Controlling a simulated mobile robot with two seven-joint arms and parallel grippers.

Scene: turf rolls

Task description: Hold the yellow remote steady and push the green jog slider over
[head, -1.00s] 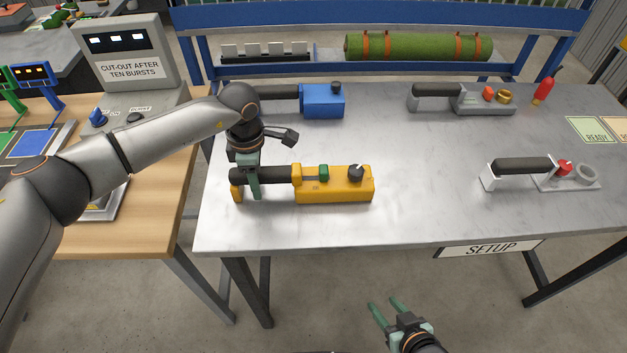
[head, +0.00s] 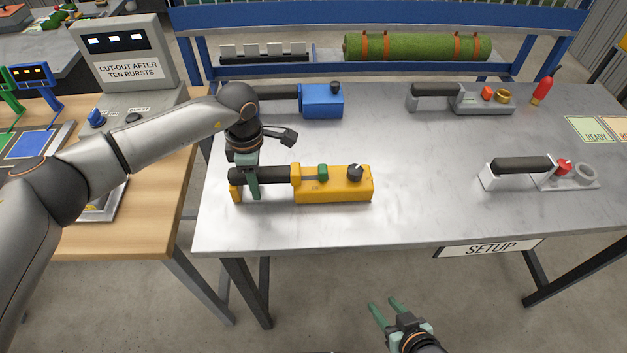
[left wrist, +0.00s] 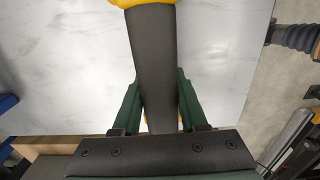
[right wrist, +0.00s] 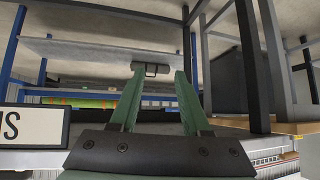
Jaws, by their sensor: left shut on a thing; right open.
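The yellow remote (head: 334,189) lies on the metal table, its black handle (head: 275,175) pointing left. The green jog slider (head: 323,172) sits on its top near the left end of the yellow body, beside a dark knob (head: 355,172). My left gripper (head: 251,188) is shut on the black handle; the left wrist view shows the handle (left wrist: 153,70) between both green fingers (left wrist: 155,105). My right gripper (head: 387,308) is open and empty, low in front of the table; its spread fingers (right wrist: 155,85) also show in the right wrist view.
A blue remote (head: 322,101) lies behind the yellow one. A grey device (head: 485,100) and a white device (head: 555,180) lie to the right. A green turf roll (head: 420,47) lies on the back shelf. The table (head: 420,180) is clear right of the yellow remote.

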